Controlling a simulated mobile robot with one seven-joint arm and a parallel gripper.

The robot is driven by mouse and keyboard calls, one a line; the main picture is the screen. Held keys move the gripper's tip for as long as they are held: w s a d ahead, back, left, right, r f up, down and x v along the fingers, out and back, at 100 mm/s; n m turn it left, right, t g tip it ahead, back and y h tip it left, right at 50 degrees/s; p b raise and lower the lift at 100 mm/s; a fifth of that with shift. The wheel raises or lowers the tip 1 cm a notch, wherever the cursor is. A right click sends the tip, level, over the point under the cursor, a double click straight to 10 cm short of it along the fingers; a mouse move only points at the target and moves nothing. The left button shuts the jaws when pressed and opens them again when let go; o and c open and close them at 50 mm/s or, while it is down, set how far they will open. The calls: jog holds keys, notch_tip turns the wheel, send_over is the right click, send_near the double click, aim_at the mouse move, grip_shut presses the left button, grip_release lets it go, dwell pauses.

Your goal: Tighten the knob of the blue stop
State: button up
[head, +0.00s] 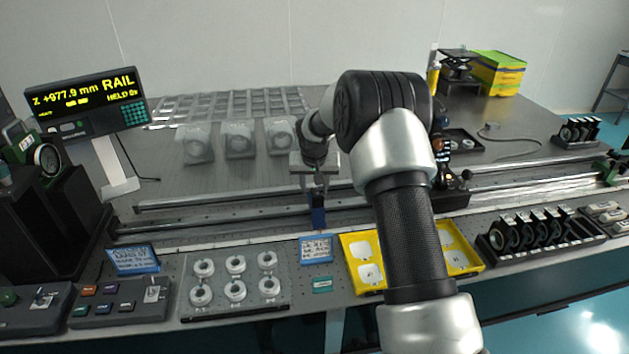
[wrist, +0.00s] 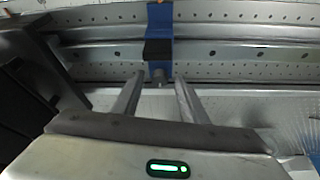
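The blue stop (head: 318,214) sits on the long rail in the middle of the table, below my gripper (head: 315,178) in the head view. In the wrist view the blue stop (wrist: 160,22) is a blue band across the rail with a black block (wrist: 158,50) on it. My two fingers are apart, one on each side of the knob, with gaps visible. Whether the fingertips reach alongside it in depth I cannot tell.
Two metal rails (head: 240,202) run across the table. A dark optical mount (head: 452,190) stands right of the stop, partly behind my arm. Blue label cards (head: 316,250), a yellow tray (head: 358,240) and a tray of ring parts (head: 236,289) lie in front. A readout (head: 85,100) stands left.

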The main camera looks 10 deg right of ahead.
jog(key=v, duration=1.7)
jog(key=shift+p, duration=0.45)
jog(key=shift+s+r, duration=0.15)
jog(key=shift+r, duration=0.1)
